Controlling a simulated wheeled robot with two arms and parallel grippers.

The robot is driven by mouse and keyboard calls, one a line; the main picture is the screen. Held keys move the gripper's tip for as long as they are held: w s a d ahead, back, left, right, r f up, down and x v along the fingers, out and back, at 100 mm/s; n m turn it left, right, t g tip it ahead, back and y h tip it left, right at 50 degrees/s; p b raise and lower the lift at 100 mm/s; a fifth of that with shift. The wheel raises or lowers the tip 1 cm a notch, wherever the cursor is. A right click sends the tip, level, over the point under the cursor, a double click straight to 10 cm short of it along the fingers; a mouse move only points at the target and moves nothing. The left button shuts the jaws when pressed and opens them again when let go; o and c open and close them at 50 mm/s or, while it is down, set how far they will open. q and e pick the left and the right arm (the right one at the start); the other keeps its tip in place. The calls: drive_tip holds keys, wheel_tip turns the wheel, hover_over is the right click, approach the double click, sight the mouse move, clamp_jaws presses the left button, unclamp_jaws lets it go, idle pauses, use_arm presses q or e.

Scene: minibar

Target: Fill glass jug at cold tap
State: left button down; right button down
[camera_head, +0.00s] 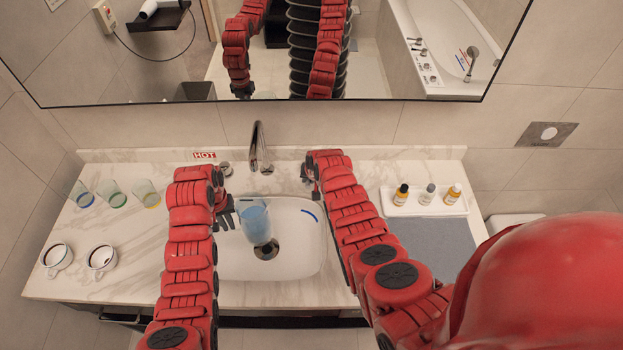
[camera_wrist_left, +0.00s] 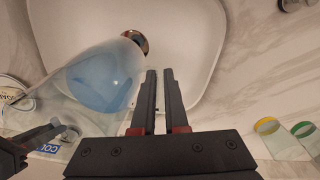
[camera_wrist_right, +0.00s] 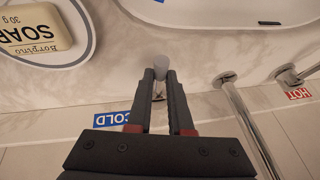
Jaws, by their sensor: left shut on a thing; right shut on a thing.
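The glass jug (camera_head: 256,222) is over the sink basin, below the tap spout (camera_head: 259,148), with blue in it; it also shows in the left wrist view (camera_wrist_left: 105,78). My left gripper (camera_head: 228,217) is shut at the jug's side, apparently on its handle, though the grip itself is hard to see. My right gripper (camera_wrist_right: 160,88) is shut on the cold tap knob (camera_wrist_right: 161,63), beside the COLD label (camera_wrist_right: 112,118). The right gripper is also at the right of the spout in the head view (camera_head: 312,176). No stream of water is clearly visible.
The sink (camera_head: 300,255) has a drain (camera_head: 266,250). The hot knob (camera_head: 226,168) stands left of the spout. Several glasses and two white cups (camera_head: 57,258) stand on the left counter. A bottle tray (camera_head: 415,209) is at right. Soap (camera_wrist_right: 35,33) lies near my right gripper.

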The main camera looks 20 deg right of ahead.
use_arm(q)
drive_tip(key=shift+d, duration=0.1)
drive_tip(key=shift+w, duration=0.1)
use_arm(e)
drive_tip(key=c, duration=0.8)
unclamp_jaws()
drive_tip(key=shift+a, duration=0.1)
drive_tip(key=shift+c, duration=0.2)
drive_tip(key=shift+r, duration=0.45)
drive_tip(key=shift+s+r, duration=0.15)
drive_tip(key=shift+s, duration=0.1)
drive_tip(key=v, duration=1)
drive_tip(key=shift+r, duration=0.25)
drive_tip(key=shift+s, duration=0.1)
use_arm(q)
drive_tip(key=shift+r, duration=0.1)
